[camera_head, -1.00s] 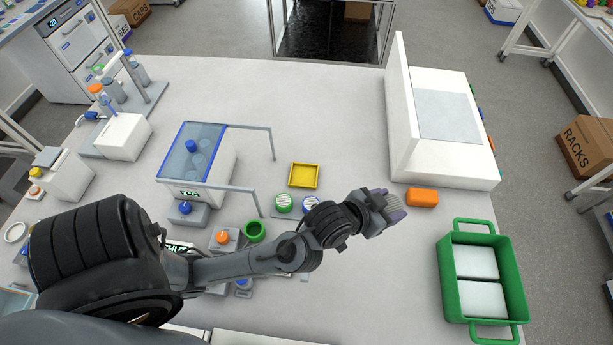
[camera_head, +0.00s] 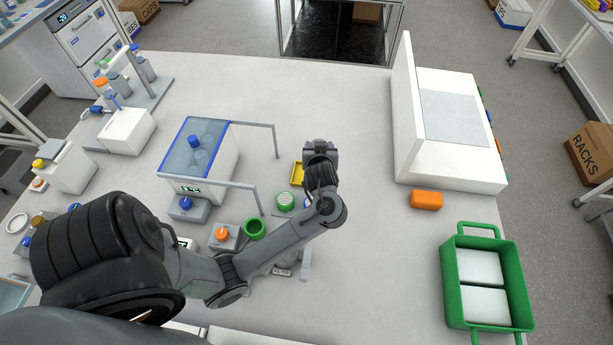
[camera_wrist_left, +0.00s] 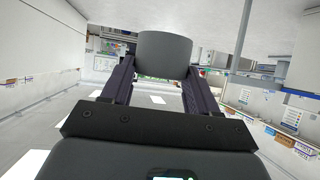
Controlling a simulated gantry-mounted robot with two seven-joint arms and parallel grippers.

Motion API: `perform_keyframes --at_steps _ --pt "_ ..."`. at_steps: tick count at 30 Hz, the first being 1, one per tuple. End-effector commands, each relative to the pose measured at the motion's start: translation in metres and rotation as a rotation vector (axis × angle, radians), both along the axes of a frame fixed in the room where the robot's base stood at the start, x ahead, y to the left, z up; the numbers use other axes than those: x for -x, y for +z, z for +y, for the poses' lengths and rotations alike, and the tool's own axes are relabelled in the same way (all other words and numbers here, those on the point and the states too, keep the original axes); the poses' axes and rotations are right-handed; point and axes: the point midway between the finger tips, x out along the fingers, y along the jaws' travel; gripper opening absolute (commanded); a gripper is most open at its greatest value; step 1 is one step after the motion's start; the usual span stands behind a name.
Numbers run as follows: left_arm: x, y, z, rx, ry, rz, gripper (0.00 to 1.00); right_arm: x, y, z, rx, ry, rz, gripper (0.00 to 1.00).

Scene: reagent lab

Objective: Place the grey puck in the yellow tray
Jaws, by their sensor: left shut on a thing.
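The yellow tray (camera_head: 297,173) lies on the bench near the middle in the head view. My left wrist and gripper hide its right part. My left gripper (camera_head: 319,148) is at the tray's right and far side, seen from above. In the left wrist view, it is shut on the grey puck (camera_wrist_left: 164,53), whose plain round side shows between the two dark fingers. In the head view I cannot make out the puck clearly. My right gripper is not in view.
A blue-lidded bath (camera_head: 200,160) with a metal rail (camera_head: 275,140) stands left of the tray. A green-and-white capped jar (camera_head: 285,200) and a green ring (camera_head: 255,227) are close by. An orange block (camera_head: 426,200), a white device (camera_head: 455,160) and a green crate (camera_head: 450,290) stand right.

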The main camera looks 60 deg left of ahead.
Motion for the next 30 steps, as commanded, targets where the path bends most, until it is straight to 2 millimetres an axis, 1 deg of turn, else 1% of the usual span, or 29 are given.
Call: perform_keyframes --at_steps 1,4,6,9,11,12,16,18,20,24,30 --pt "0.010 -0.013 0.013 0.004 0.085 0.002 0.28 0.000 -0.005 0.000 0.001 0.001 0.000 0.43" --pt "0.030 -0.033 0.031 0.004 0.237 0.002 0.28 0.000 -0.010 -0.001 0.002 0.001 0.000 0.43" --pt "0.041 -0.046 0.037 0.004 0.326 0.003 0.28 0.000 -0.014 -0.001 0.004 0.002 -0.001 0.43" --pt "0.048 -0.061 0.038 0.003 0.415 0.002 0.28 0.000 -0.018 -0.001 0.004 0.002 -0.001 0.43" --pt "0.046 -0.067 0.035 0.003 0.441 0.000 0.28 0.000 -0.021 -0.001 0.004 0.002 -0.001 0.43" --pt "0.041 -0.067 0.033 0.003 0.447 -0.001 0.28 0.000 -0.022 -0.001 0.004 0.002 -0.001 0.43" --pt "0.031 -0.063 0.030 0.001 0.458 -0.005 0.28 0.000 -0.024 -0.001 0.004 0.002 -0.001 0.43" --pt "0.026 -0.064 0.028 0.000 0.457 -0.002 0.28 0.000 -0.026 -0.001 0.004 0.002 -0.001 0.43" --pt "0.024 -0.069 0.027 -0.001 0.454 0.000 0.28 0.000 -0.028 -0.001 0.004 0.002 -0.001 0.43" --pt "0.022 -0.085 0.027 -0.002 0.452 0.001 0.28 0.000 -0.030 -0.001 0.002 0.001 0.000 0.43" --pt "0.021 -0.099 0.027 0.000 0.452 0.000 0.28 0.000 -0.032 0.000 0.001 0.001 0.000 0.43"
